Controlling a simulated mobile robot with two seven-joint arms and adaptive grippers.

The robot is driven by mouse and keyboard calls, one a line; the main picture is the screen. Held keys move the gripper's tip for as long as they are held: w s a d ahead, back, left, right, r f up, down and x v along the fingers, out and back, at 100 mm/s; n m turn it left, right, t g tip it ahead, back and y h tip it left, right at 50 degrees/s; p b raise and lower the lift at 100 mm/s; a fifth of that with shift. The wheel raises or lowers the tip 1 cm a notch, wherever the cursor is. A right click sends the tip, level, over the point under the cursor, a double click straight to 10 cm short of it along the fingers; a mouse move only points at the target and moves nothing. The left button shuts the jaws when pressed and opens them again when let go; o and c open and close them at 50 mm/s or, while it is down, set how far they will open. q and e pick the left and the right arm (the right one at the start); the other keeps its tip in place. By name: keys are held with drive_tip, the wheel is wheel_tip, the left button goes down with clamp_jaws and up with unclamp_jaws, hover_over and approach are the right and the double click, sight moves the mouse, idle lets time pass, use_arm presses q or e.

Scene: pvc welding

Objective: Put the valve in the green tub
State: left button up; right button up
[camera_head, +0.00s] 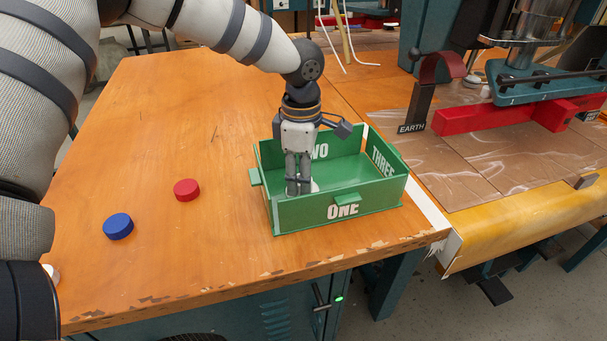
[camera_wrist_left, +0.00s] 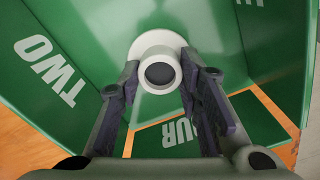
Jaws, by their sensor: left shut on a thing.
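The green tub (camera_head: 365,205) stands on the wooden table near its right front corner, with white words on its walls. My left gripper (camera_head: 298,189) points down inside the tub, close to its front left part. It is shut on the valve, a white round piece with a dark centre that shows between the fingers in the left wrist view (camera_wrist_left: 158,48). In the head view only a pale sliver of the valve (camera_head: 314,186) shows beside the fingers. Whether the valve touches the tub floor, I cannot tell. My right gripper is not in view.
A red disc (camera_head: 187,190) and a blue disc (camera_head: 118,226) lie on the table left of the tub. A white piece (camera_head: 51,272) is mostly hidden by my arm. A red and teal machine (camera_head: 520,115) stands at the right. The table behind the discs is clear.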

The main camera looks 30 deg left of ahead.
use_arm(q)
drive_tip(key=o, duration=1)
wheel_tip(320, 180, up, 12)
drive_tip(key=shift+r, duration=0.2)
drive_tip(key=shift+f, duration=0.1)
